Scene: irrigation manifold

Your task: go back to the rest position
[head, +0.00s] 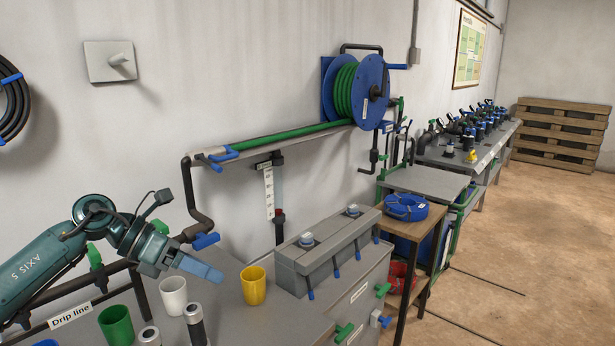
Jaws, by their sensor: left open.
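My left gripper (208,272) reaches in from the left on its teal arm, above the grey workbench. It points right and slightly down, with its blue fingers seen nearly side-on. I see nothing held between the fingers, and they are open. A white cup (173,296) stands below the gripper, and a yellow cup (253,286) stands just right of the fingertips. The gripper looks apart from both cups. My right gripper is not in view.
A green cup (116,325) and two dark cylinders with pale tops (195,325) stand in front. A grey valve box (328,252) is right of the yellow cup. A black pipe with a blue handle (202,222) hangs behind the gripper. A hose reel (355,92) is on the wall.

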